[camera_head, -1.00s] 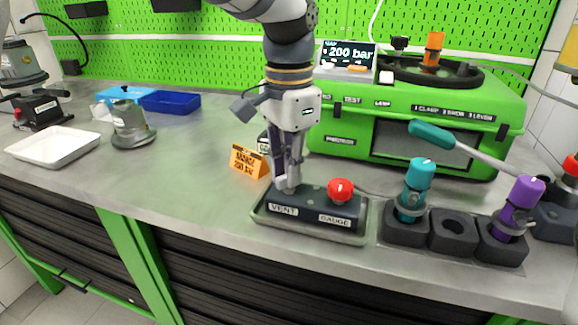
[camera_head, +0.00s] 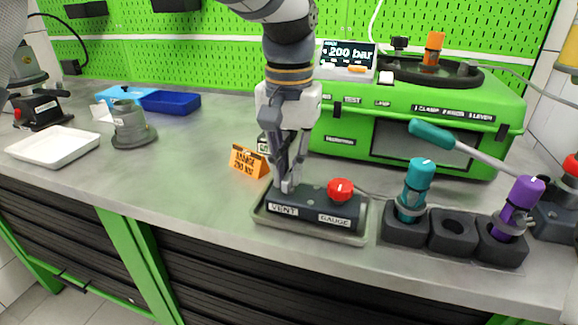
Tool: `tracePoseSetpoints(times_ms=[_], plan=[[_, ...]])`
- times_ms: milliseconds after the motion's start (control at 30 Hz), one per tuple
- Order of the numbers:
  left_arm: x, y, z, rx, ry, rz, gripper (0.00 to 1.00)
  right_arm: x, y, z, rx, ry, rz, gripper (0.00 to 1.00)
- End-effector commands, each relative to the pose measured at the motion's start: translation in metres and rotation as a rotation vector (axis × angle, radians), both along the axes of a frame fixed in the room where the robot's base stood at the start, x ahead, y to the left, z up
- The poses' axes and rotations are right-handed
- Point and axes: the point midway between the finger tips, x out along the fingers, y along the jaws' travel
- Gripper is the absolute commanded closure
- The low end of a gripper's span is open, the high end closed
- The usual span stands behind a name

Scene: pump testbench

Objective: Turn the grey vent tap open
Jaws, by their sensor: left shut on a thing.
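My left gripper (camera_head: 288,186) points down at the left end of a dark valve block, above the label VENT (camera_head: 284,210). Its fingers are shut on the grey vent tap, which the fingertips almost wholly hide. The tap's exact angle cannot be told. The valve block (camera_head: 313,205) sits in a shallow grey tray (camera_head: 262,216) at the bench's front. A red knob (camera_head: 340,189) stands on its right end above the label GAUGE. My right gripper is not in view.
A green test unit (camera_head: 345,148) with a display reading 200 bar (camera_head: 347,52) stands behind. An orange sign (camera_head: 249,161) is left of the block. Teal (camera_head: 418,178) and purple (camera_head: 522,192) handled parts stand in black holders at right. A white tray (camera_head: 52,147) lies far left.

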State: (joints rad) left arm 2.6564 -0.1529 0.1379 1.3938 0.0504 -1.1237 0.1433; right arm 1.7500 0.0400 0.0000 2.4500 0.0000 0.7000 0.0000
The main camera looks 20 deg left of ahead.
Motion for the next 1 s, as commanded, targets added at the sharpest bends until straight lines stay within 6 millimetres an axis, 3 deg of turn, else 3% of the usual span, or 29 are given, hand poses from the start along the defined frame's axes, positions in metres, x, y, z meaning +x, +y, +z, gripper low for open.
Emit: tracePoseSetpoints(times_ms=[500, 533, 600, 900, 1000], plan=[[0.000, 0.000, -0.001, 0.000, 0.003, 0.019, 1.00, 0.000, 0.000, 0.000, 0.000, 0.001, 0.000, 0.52], [0.000, 0.000, -0.001, 0.000, 0.003, 0.019, 0.87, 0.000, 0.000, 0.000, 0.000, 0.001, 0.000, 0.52], [0.000, 0.000, -0.001, 0.000, 0.003, 0.018, 0.71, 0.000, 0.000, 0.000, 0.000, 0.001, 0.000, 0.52], [0.000, 0.000, 0.000, 0.000, 0.001, 0.017, 0.69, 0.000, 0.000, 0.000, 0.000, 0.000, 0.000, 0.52], [0.001, 0.000, 0.011, 0.000, -0.002, 0.017, 0.69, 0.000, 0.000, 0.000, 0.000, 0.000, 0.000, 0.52]])
